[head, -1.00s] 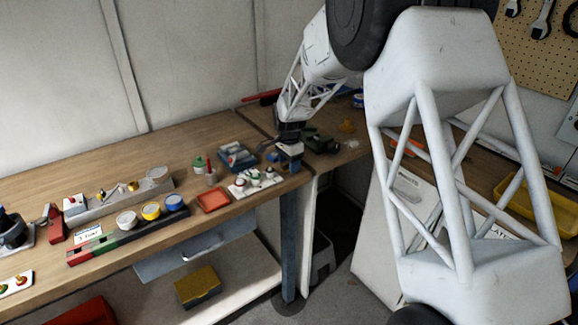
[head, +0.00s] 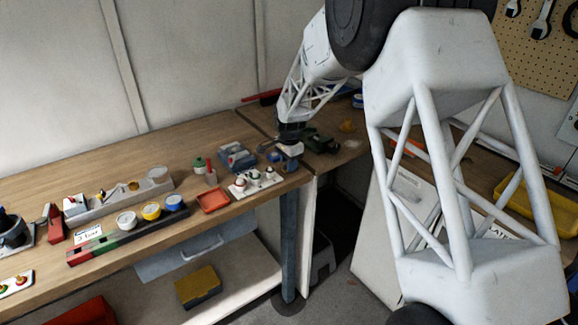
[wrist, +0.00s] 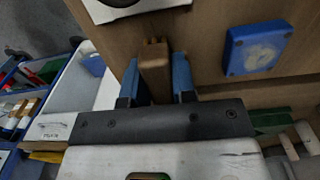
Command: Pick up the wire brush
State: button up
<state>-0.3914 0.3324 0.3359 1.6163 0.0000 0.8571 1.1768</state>
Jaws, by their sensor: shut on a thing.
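In the wrist view, my gripper (wrist: 156,70) has its two blue fingers closed on either side of a brown wooden piece (wrist: 154,72). I take this piece to be the wire brush's handle; no bristles can be made out. It stands over the wooden bench top, and I cannot tell whether it touches it. In the head view, my gripper (head: 290,152) is low over the bench's right end, and the brush cannot be made out there.
A blue square block (wrist: 257,48) lies right of the fingers. In the head view, a white panel with knobs (head: 256,182), an orange-red tray (head: 213,201) and a grey-blue box (head: 238,157) are left of my gripper. A dark green item (head: 321,142) is close on its right.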

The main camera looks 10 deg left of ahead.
jog(key=shift+r, duration=0.2)
jog(key=shift+r, duration=0.55)
jog(key=shift+s+d+r, duration=0.1)
jog(key=shift+s+r, duration=0.1)
jog(key=shift+r, duration=0.4)
jog(key=shift+s+d+r, duration=0.1)
jog(key=shift+s+r, duration=0.1)
jog(key=shift+r, duration=0.35)
jog(key=s+d, duration=0.2)
jog(key=s, duration=0.5)
jog(key=s+d+r, duration=0.1)
jog(key=s+d, duration=0.2)
jog(key=s, duration=0.4)
jog(key=shift+d+r, duration=0.15)
jog(key=shift+d, duration=0.15)
